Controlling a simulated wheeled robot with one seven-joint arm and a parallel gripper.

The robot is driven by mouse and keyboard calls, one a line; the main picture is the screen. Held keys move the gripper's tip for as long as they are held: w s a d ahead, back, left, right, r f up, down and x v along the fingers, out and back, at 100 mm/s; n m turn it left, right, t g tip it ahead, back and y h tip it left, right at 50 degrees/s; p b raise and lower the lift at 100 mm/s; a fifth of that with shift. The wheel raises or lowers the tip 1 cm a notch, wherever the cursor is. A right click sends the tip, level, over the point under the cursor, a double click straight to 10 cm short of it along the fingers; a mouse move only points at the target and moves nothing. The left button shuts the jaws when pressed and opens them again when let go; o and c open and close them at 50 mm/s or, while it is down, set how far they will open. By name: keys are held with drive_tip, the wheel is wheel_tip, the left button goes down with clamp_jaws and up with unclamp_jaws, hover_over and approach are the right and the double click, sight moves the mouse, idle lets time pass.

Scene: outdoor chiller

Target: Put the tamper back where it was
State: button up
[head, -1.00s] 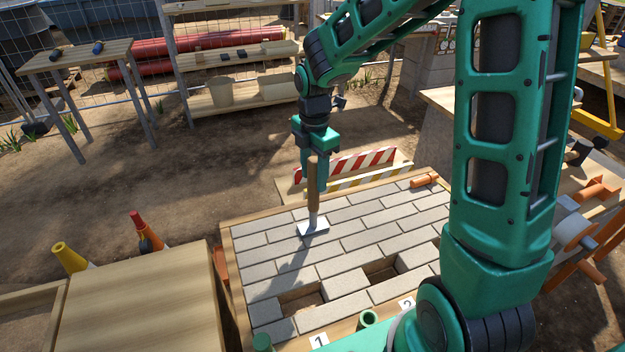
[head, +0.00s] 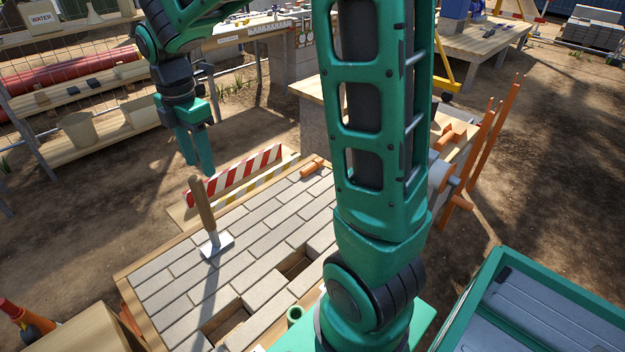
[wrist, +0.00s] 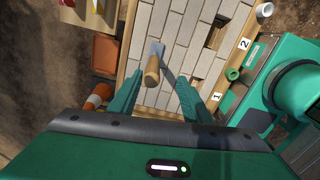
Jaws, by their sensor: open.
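The tamper has a wooden handle (head: 202,203) and a flat pale metal foot (head: 217,246). It stands on the paved panel (head: 170,285), its handle leaning a little in the head view. My gripper (head: 197,172) is open above and behind the handle top, apart from it. In the wrist view the tamper handle (wrist: 152,70) shows between the two spread fingers (wrist: 155,98), beyond their reach as far as I can tell. The paving has two empty slots, one near the front (head: 225,322) and one farther right (head: 295,262).
A red-and-white striped barrier (head: 235,175) stands behind the panel. An orange roll (head: 312,167) lies at the panel's far corner. A green tray (head: 530,310) is at the lower right. Shelves with bins (head: 80,128) are at the back left.

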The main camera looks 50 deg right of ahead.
drive_tip(key=s+d+m, duration=0.5)
drive_tip(key=s+m, duration=0.3)
drive_tip(key=s, duration=0.1)
drive_tip(key=s+d+m, duration=0.5)
drive_tip(key=s+m, duration=0.4)
drive_tip(key=s+d+f+m, duration=0.1)
drive_tip(key=s+d+m, duration=0.4)
drive_tip(key=s+m, duration=0.3)
drive_tip(key=shift+s+d+m, duration=0.3)
drive_tip(key=shift+s+m, duration=0.1)
drive_tip(key=shift+s, duration=0.65)
